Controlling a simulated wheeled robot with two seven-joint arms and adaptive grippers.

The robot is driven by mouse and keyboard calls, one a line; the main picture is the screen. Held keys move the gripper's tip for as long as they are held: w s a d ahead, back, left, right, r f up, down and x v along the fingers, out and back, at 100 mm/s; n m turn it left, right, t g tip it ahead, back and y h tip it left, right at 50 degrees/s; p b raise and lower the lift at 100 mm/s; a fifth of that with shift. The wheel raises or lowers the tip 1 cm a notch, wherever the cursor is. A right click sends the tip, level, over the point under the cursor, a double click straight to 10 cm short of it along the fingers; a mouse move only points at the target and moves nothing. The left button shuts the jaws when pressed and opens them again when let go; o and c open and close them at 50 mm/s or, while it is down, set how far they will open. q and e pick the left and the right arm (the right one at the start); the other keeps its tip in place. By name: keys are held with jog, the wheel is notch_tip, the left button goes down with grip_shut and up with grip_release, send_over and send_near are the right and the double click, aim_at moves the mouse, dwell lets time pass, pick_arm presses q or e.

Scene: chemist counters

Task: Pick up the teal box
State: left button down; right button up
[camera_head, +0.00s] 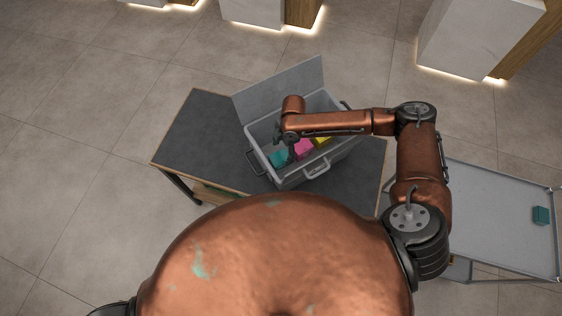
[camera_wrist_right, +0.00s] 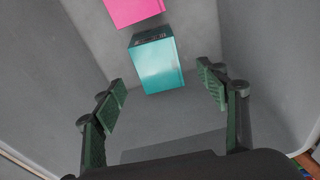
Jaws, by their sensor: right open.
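A teal box (camera_head: 279,159) lies inside a grey open crate (camera_head: 318,170) on the dark table, near the crate's left end. In the right wrist view the teal box (camera_wrist_right: 158,64) lies on the crate floor, ahead of and between the open fingers. My right gripper (camera_wrist_right: 165,91) is open and empty, with a finger to each side and the box beyond the tips. In the head view the right gripper (camera_head: 287,138) reaches down into the crate, partly hidden by its own wrist. My left gripper is not in view.
A pink box (camera_head: 304,149) and a yellow box (camera_head: 321,141) lie beside the teal box in the crate. The crate's walls and raised lid (camera_head: 285,88) surround the gripper. Another teal block (camera_head: 540,215) sits on a grey cart (camera_head: 495,225) at right.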

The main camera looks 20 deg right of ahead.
aim_at(280, 157)
jog(key=shift+a+f, duration=0.15)
jog(key=shift+f, duration=0.85)
jog(key=shift+a+f, duration=0.2)
jog(key=shift+f, duration=0.85)
jog(key=shift+a+f, duration=0.15)
jog(key=shift+f, duration=0.85)
jog(key=shift+f+p, duration=0.25)
jog(key=shift+p, duration=0.05)
jog(key=shift+c, duration=0.5)
jog(key=c, duration=1.2)
